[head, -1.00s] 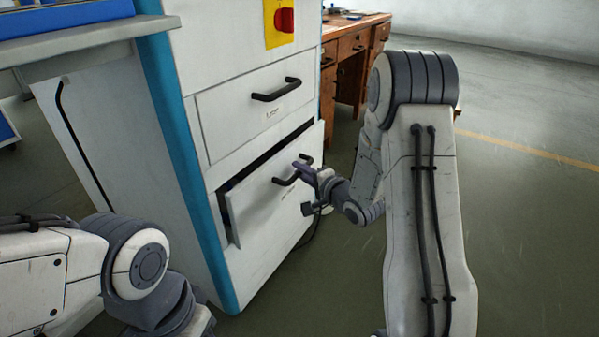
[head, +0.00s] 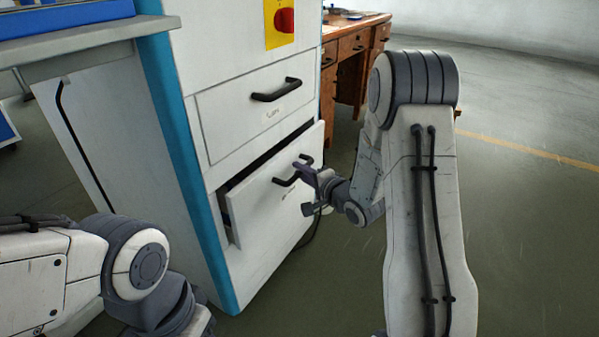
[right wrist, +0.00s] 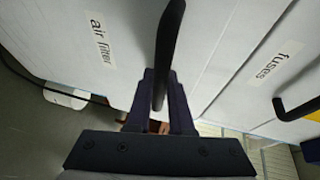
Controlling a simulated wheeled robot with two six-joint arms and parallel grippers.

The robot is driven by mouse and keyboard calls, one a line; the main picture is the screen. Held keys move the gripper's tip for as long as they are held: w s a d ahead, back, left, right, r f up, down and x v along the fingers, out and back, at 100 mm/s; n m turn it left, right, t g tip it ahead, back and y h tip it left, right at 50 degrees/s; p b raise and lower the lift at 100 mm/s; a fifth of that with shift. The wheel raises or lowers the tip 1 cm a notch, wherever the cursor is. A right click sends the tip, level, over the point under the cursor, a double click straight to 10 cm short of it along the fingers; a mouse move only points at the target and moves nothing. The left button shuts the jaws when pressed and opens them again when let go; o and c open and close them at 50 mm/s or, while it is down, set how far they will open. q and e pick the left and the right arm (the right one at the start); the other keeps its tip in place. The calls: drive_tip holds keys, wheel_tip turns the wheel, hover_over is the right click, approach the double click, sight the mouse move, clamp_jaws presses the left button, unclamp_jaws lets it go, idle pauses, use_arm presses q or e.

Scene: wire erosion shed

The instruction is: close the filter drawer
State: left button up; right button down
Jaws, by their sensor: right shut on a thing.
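The filter drawer (head: 262,212) is the lower drawer of the white cabinet in the head view. It stands partly open, with a dark gap along its top and left edge. In the right wrist view, its white front (right wrist: 122,75) bears an "air filter" label (right wrist: 100,40). My right gripper (head: 308,172) is at the drawer's black bar handle (head: 283,183). In the right wrist view, the fingers of this gripper (right wrist: 162,88) are shut around the handle (right wrist: 171,32). My left arm shows at the lower left of the head view, but its gripper is out of view.
A red knob on a yellow plate (head: 279,24) sits higher. A wooden desk (head: 352,50) stands behind. The floor at right is clear.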

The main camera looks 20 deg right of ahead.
sight(288, 167)
idle(0.4)
drive_tip(key=w+a, duration=0.1)
drive_tip(key=w+a+p, duration=0.1)
drive_tip(key=w, duration=0.1)
drive_tip(key=shift+w+a, duration=0.1)
drive_tip(key=shift+a, duration=0.2)
drive_tip(key=shift+w, duration=0.1)
drive_tip(key=c, duration=0.8)
unclamp_jaws()
drive_tip(key=shift+w+a, duration=0.1)
drive_tip(key=shift+a, duration=0.05)
